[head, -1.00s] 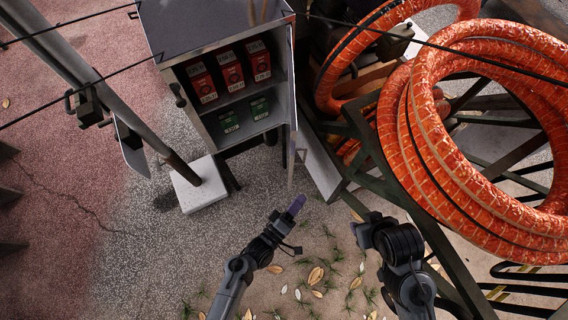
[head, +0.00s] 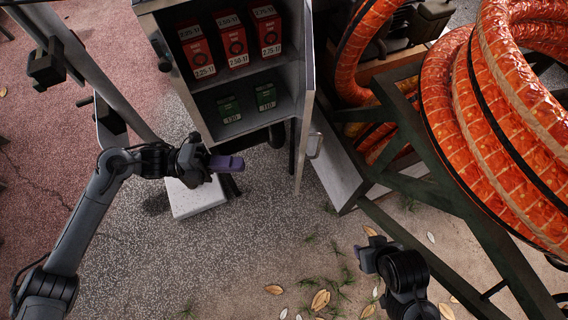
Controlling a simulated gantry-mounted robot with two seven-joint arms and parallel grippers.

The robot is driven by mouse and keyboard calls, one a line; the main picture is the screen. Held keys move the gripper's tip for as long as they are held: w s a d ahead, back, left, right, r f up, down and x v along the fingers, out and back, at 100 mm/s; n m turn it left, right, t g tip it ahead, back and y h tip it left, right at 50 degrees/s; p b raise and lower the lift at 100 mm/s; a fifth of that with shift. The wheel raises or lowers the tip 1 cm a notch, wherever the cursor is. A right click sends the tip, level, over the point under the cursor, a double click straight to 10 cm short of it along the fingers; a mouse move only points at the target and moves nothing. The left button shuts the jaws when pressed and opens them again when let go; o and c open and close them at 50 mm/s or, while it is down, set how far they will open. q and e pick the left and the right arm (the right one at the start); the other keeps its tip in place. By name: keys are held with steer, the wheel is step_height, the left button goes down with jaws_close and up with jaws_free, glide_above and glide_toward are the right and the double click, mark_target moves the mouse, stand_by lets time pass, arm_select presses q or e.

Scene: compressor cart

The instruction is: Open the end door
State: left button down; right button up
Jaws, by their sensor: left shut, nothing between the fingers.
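The grey metal cabinet (head: 203,130) stands at top centre with its front uncovered and two shelves showing. Its end door (head: 303,120) stands swung out at the right side, seen nearly edge-on, with a pale handle (head: 315,146) on its outer face. My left gripper (head: 236,163) has purple fingers, shut and empty. In the picture it is below the cabinet's lower left, in front of the white block, and apart from the door. My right gripper (head: 364,259) is at lower right, well below the door; its fingers are not clear.
Red boxes (head: 233,45) and green boxes (head: 229,108) sit on the shelves. Large orange hoses (head: 510,110) and a dark metal frame (head: 480,220) fill the right.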

arm_select(q)
steer(key=w+d+r+b, duration=0.1)
steer(key=w+d+b, duration=0.1)
steer(key=d, duration=0.9)
steer(key=shift+w+d+m+y+b, duration=0.15)
steer(key=shift+d+m+y+b, duration=0.2)
steer(key=shift+b, duration=0.3)
arm_select(e)
step_height(320, 180, down, 4)
steer(key=shift+d+f, duration=0.1)
steer(key=shift+f, duration=0.1)
arm_select(q)
steer(key=shift+r, duration=0.1)
